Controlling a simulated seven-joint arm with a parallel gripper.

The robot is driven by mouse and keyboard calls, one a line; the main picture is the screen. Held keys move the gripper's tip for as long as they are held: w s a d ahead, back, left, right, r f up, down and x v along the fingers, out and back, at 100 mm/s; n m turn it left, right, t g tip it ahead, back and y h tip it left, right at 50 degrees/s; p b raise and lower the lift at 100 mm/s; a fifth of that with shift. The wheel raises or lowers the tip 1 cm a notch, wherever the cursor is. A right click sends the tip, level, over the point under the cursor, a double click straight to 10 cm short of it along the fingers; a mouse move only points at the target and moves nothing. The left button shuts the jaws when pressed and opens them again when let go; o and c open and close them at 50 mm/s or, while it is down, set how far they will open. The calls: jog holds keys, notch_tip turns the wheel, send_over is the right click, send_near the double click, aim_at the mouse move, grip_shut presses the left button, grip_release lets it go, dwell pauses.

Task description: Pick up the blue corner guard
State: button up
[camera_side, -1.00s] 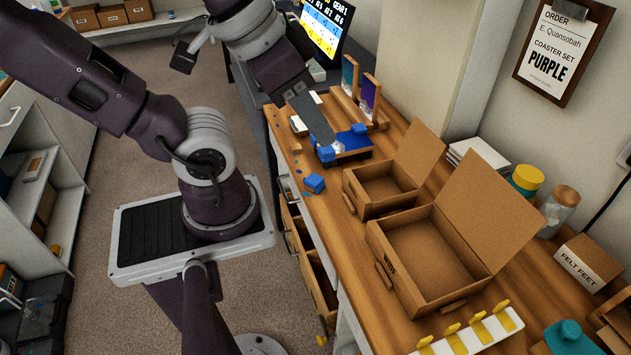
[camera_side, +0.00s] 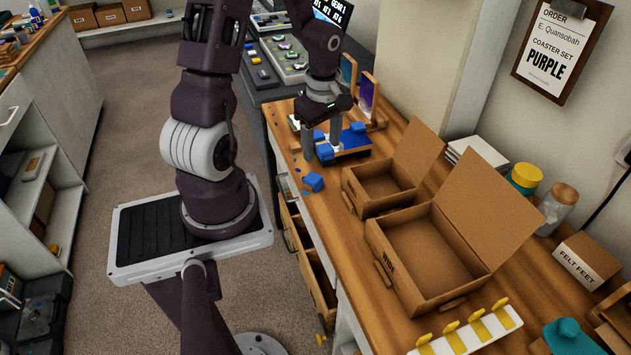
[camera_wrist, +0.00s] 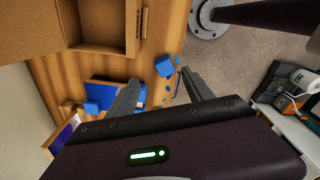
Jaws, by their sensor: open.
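Several small blue corner guards show. One (camera_side: 313,182) lies loose on the wooden bench near its left edge. In the wrist view this blue guard (camera_wrist: 165,67) is just beyond and between the fingertips, with nothing touching it. Another blue guard (camera_side: 325,152) is at the corner of the blue piece at the bench's far end, close to my fingers in the side view. My gripper (camera_side: 321,154) points down over that end of the bench. It also shows in the wrist view (camera_wrist: 160,77), fingers apart and empty. The fingers partly hide the blue piece.
Small blue bits lie around the loose guard. A smaller open cardboard box (camera_side: 380,188) and a larger one (camera_side: 430,255) stand to the right. Upright coloured panels (camera_side: 367,92) stand behind the blue piece. Open drawers (camera_side: 318,275) project below the bench edge.

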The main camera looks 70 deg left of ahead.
aim_at(315, 178)
jog(key=f+n, duration=0.1)
jog(key=f, duration=0.1)
jog(key=s+a+f+n, duration=0.1)
jog(key=f, duration=0.1)
jog(key=shift+a+n+h, duration=0.1)
jog(key=shift+n+h, duration=0.2)
jog(key=shift+h, duration=0.1)
jog(key=f, duration=0.4)
jog(key=a+f, duration=0.1)
jog(key=f, duration=0.2)
grip_shut()
